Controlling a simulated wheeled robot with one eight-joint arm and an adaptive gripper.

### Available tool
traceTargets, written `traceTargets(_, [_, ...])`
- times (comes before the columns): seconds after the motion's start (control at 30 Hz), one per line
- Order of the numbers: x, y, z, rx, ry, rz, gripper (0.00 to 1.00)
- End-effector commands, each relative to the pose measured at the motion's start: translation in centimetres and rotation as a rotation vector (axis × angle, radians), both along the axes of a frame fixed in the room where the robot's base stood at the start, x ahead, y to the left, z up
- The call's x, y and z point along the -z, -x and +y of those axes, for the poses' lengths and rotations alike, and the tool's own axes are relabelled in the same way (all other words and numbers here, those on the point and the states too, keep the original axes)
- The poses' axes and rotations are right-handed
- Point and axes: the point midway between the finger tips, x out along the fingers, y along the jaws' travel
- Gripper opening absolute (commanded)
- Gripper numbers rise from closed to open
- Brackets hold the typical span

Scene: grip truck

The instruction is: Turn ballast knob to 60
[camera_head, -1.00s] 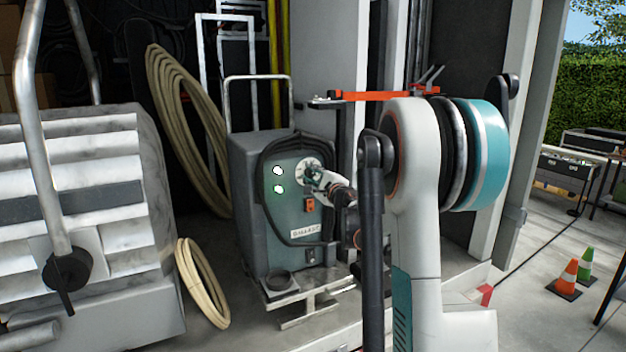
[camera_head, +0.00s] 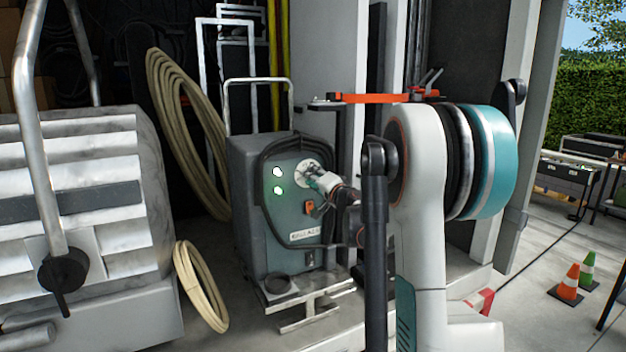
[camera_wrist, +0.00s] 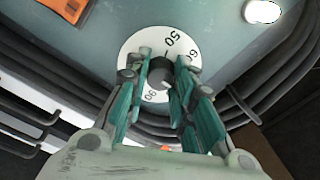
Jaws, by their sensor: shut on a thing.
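The ballast unit (camera_head: 262,215) is a grey-green cabinet in the middle of the head view. Its white round dial (camera_head: 301,168) is partly hidden by my gripper (camera_head: 314,176). In the wrist view, the dial (camera_wrist: 133,44) shows the numbers 50 and 60 near its top and right; another number at the lower left is partly covered. The dark ballast knob (camera_wrist: 160,70) is at the dial's centre, between the green fingers of my gripper (camera_wrist: 162,78), which is shut on it. A small mark lies near 50, but I cannot tell exactly where the knob points.
Two lit lamps (camera_head: 278,181) and an orange switch (camera_head: 310,207) are on the panel. A dark cable loops around the panel. A large ribbed grey machine (camera_head: 75,220) stands at left, with coiled hoses (camera_head: 200,285) beside it. Traffic cones (camera_head: 569,282) stand at right.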

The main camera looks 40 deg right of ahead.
Motion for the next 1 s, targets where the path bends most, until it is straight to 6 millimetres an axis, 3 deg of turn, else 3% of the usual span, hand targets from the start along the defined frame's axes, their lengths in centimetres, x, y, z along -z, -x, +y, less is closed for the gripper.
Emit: traceTargets(1.0, [0.24, 0.12, 0.01, -0.002, 0.905, 0.219, 0.00])
